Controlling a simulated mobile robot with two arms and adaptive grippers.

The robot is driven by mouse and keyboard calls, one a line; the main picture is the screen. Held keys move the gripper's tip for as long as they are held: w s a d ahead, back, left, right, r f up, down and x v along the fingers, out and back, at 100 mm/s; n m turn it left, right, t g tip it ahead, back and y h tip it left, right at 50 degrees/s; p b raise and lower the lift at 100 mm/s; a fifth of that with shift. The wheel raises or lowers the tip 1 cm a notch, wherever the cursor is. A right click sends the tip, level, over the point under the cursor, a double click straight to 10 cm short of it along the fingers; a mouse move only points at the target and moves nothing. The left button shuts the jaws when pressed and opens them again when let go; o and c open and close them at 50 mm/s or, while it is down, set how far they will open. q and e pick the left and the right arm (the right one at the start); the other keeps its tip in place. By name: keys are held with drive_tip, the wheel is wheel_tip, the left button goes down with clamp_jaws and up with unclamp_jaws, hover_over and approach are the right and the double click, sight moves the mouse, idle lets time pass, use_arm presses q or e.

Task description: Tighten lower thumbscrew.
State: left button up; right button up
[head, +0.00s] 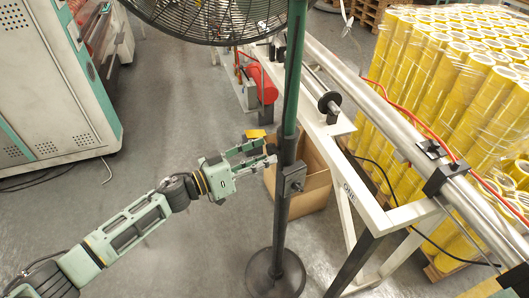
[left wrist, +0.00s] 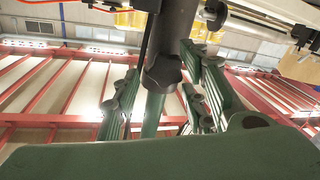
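The fan stand's pole (head: 287,130) rises from a round black base (head: 276,272) to a large caged fan (head: 205,12). A dark collar block (head: 293,178) sits on the pole's lower part. In the left wrist view, a black lobed thumbscrew (left wrist: 162,74) shows in front of the pole (left wrist: 172,30). My left gripper (head: 268,151) is beside the pole, just above the collar block in the picture. Its green fingers (left wrist: 160,98) are apart, one on each side of the thumbscrew, with visible gaps. The thumbscrew is not clear in the head view. My right gripper is not in view.
A cardboard box (head: 312,178) stands behind the pole. A white frame with metal rollers (head: 345,75) runs along the right, before wrapped yellow tape rolls (head: 440,90). A grey-green machine (head: 50,85) stands at left. The floor between is clear.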

use_arm(q)
drive_tip(key=shift+w+d, duration=0.3)
drive_tip(key=shift+d, duration=0.15)
drive_tip(key=c, duration=1)
